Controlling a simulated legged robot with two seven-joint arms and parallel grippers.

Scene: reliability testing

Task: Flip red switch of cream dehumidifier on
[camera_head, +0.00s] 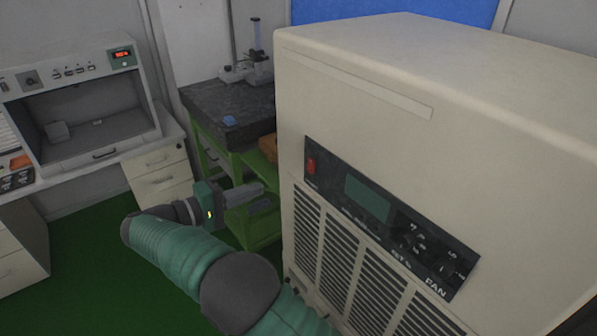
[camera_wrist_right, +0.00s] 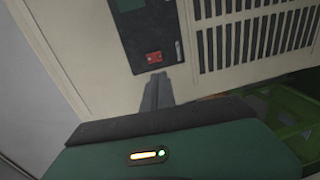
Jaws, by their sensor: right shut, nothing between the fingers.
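The cream dehumidifier (camera_head: 450,80) fills the right of the head view, with a dark control panel (camera_head: 335,185) on its front. The red switch (camera_head: 311,166) is at the panel's left end. It also shows in the right wrist view as a small red rocker (camera_wrist_right: 153,57); its position is too small to read. My right gripper (camera_head: 260,188) is shut and empty, left of the panel and apart from it in the head view. In the wrist view its fingertips (camera_wrist_right: 158,78) point toward the switch and appear just below it. My left gripper is not in view.
Dark vent grilles (camera_head: 345,256) lie below the panel, and knobs (camera_head: 428,250) sit at its right. A green stand with a dark stone top (camera_head: 235,115) is behind my right gripper. A grey cabinet (camera_head: 85,110) stands on a desk at left. Green floor (camera_head: 85,260) is open at lower left.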

